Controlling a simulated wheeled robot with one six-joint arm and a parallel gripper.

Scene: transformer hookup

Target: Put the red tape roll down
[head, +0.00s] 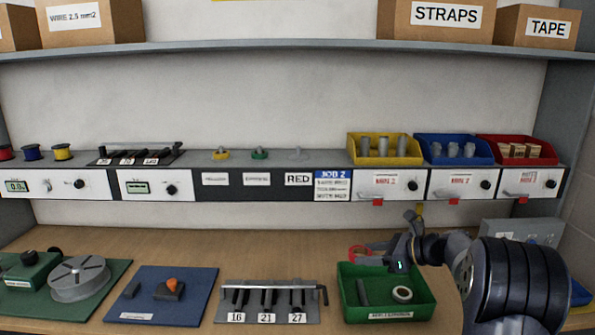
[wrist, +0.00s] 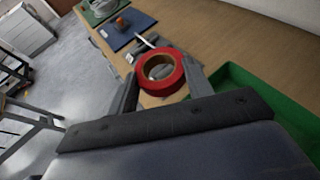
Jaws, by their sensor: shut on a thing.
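My gripper (head: 388,251) is shut on the red tape roll (wrist: 160,74), which sits between the two fingers in the wrist view. In the head view the red tape roll (head: 360,252) shows at the fingertips, over the back left part of the green tray (head: 421,312). The roll is held above the bench. On the shelf above, a yellow roll (head: 221,154) and a green roll (head: 259,154) sit on pegs. A grey peg (head: 297,154) above the RED label (head: 298,179) has no coloured roll on it.
The green tray holds a white roll (head: 402,294) and a dark cylinder (head: 363,291). A tool rack (head: 262,314) with several tools and a blue mat (head: 140,309) lie to the left. The bench (head: 200,245) behind them is clear. Yellow, blue and red bins stand on the shelf.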

